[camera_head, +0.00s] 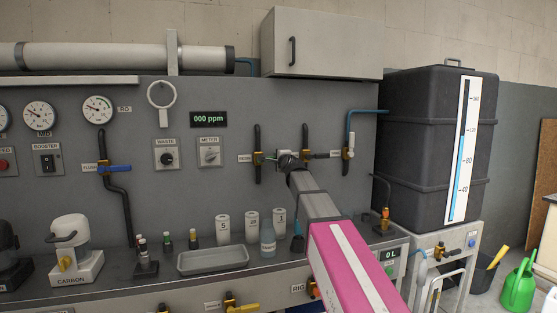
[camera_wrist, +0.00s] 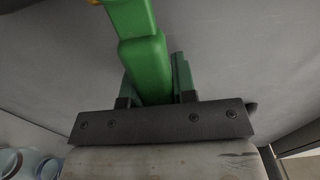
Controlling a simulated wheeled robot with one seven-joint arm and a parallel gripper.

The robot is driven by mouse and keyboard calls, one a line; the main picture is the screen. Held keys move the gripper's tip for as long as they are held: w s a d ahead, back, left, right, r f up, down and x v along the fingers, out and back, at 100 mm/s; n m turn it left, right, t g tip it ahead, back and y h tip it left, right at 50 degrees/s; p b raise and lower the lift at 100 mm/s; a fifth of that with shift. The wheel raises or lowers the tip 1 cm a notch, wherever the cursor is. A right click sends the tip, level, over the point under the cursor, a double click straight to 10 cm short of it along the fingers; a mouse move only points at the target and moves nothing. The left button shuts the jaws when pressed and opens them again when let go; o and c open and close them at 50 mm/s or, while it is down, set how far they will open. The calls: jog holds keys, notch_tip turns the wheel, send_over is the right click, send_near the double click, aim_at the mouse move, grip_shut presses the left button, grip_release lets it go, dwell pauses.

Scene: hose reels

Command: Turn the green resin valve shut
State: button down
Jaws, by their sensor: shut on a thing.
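The resin valve (camera_head: 258,158) sits on a short vertical black pipe on the grey panel, right of a label that seems to read RESIN. Its green handle (camera_wrist: 147,65) fills the middle of the wrist view and passes between my fingers. My gripper (camera_wrist: 153,85) is shut on this handle. In the head view my gripper (camera_head: 281,159) is at the panel just right of the valve body, and it hides most of the handle. The little of the handle that shows runs sideways, across the pipe.
Another valve (camera_head: 306,154) stands close to the right of my gripper, and a white-handled valve (camera_head: 348,153) is further right. A blue-handled valve (camera_head: 114,168) is at left. Bottles and a grey tray (camera_head: 212,262) stand on the counter below. A black tank (camera_head: 425,150) stands at right.

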jog(key=shift+f, duration=0.1)
jog(key=c, duration=0.9)
grip_release()
jog(key=v, duration=1)
jog(key=shift+s+d, duration=0.1)
jog(key=shift+s, duration=0.3)
